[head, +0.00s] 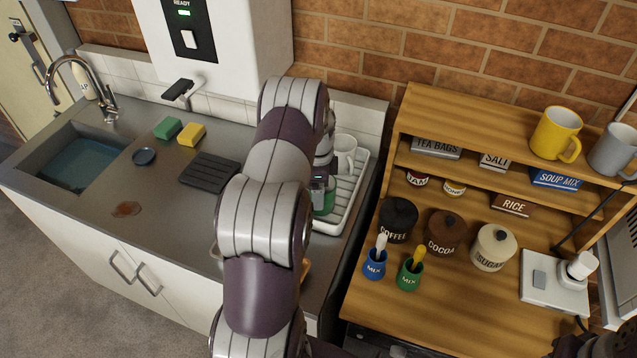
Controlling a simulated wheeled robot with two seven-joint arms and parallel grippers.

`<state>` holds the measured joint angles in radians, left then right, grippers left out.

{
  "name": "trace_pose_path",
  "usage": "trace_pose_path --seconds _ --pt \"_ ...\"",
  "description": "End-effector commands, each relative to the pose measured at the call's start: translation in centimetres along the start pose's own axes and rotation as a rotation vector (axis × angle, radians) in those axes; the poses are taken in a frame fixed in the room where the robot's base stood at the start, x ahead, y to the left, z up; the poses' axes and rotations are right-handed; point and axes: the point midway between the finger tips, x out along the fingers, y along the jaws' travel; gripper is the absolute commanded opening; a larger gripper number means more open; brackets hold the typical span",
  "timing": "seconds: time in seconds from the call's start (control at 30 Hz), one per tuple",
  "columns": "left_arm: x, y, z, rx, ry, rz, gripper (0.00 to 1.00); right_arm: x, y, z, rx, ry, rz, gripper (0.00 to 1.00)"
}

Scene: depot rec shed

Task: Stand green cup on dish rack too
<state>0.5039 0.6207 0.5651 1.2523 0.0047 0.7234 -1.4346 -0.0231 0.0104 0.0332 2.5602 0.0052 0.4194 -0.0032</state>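The green cup (328,201) shows only in part beside my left arm, at the near left side of the white dish rack (355,190). My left gripper (322,186) points down right at the cup. My arm hides most of the cup and the fingers, so I cannot tell whether they are shut on it or whether the cup touches the rack. A white cup (344,150) stands on the rack just behind.
A sink (75,165), sponges (191,134), a black ribbed mat (209,172) and a brown spill (126,209) are on the counter left of my arm. The wooden shelf unit (410,110) right of the rack holds jars, boxes, a yellow mug (556,133) and a grey mug (614,150).

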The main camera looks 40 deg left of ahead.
Motion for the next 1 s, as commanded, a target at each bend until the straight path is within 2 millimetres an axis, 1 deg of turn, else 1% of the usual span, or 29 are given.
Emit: trace_pose_path --seconds 0.27,0.3,0.53,0.67,0.77,0.87,0.97,1.0 --pt "0.3 -0.1 0.0 0.0 0.0 -0.002 0.44 0.3 0.0 0.0 0.0 0.0 0.0 0.43" --pt "0.2 0.0 0.0 0.0 0.0 -0.001 1.0 0.2 0.0 0.0 0.0 0.0 0.0 0.43" --pt "0.1 0.0 0.0 0.0 0.0 -0.001 1.0 0.1 0.0 0.0 0.0 0.0 0.0 0.43" --pt "-0.7 -0.1 0.0 0.0 0.0 -0.003 1.0 0.5 0.0 0.1 0.0 0.0 0.0 0.43" --pt "-2.3 -0.1 0.0 0.0 0.001 -0.005 1.0 1.1 0.0 0.1 0.0 0.0 0.0 0.43" --pt "-4.5 -0.1 0.0 0.0 0.001 -0.007 1.0 1.7 0.0 0.2 0.0 0.0 0.0 0.43" --pt "-7.0 -0.1 0.0 0.0 0.001 -0.007 1.0 2.3 0.0 0.3 0.0 0.0 0.0 0.43" --pt "-8.4 -0.1 0.0 0.0 0.001 -0.005 1.0 1.7 0.0 0.2 0.0 -0.001 0.0 0.43"
